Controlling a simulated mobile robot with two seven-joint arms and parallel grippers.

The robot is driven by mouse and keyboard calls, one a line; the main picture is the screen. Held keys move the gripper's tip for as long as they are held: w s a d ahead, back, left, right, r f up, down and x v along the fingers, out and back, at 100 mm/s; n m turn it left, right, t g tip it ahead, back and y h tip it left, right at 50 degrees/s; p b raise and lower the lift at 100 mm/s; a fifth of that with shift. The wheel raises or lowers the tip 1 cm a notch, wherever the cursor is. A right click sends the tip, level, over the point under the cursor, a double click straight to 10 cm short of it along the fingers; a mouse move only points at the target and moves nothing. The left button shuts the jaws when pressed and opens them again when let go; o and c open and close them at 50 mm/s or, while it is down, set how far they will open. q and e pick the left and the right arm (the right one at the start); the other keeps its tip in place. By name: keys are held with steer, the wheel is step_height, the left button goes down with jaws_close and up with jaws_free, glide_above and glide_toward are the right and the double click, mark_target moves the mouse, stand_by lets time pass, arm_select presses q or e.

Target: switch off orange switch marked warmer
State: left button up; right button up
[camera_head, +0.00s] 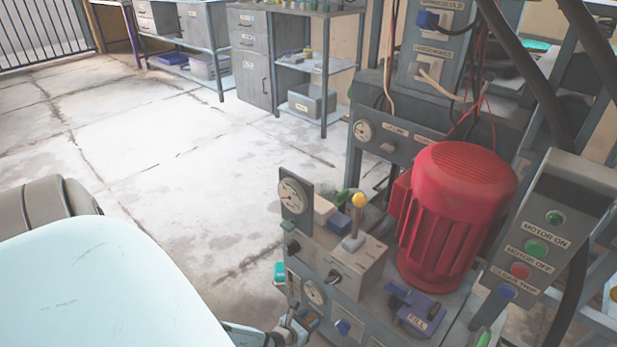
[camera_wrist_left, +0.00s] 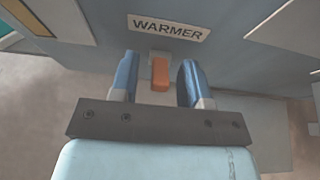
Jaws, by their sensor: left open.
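In the left wrist view, the orange switch (camera_wrist_left: 160,73) sits on a grey panel, directly below a white label reading WARMER (camera_wrist_left: 168,27). My left gripper (camera_wrist_left: 158,80) is open, with one blue finger on each side of the switch and a gap on both sides. Whether the fingertips touch the panel cannot be told. In the head view, my left gripper (camera_head: 291,328) shows small at the lower front of the machine, partly hidden by my pale blue arm. The orange switch is not visible in the head view. My right gripper is not in view.
A red motor (camera_head: 455,215) stands on the machine. A lever with a yellow knob (camera_head: 358,200), gauges (camera_head: 293,195) and a blue part marked FILL (camera_head: 420,315) are near my left gripper. A button panel (camera_head: 540,245) is at right. The concrete floor (camera_head: 150,150) at left is clear.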

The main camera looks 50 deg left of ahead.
arm_select(q)
steer(key=shift+c, duration=0.4)
jaws_close()
steer(key=shift+f, duration=0.1)
steer(key=t, duration=0.1)
steer(key=f+t, duration=0.1)
steer(key=t, duration=0.1)
steer(key=shift+s+y, duration=0.15)
steer(key=shift+y, duration=0.15)
steer(key=shift+t, duration=0.5)
steer(key=shift+o, duration=0.4)
jaws_free()
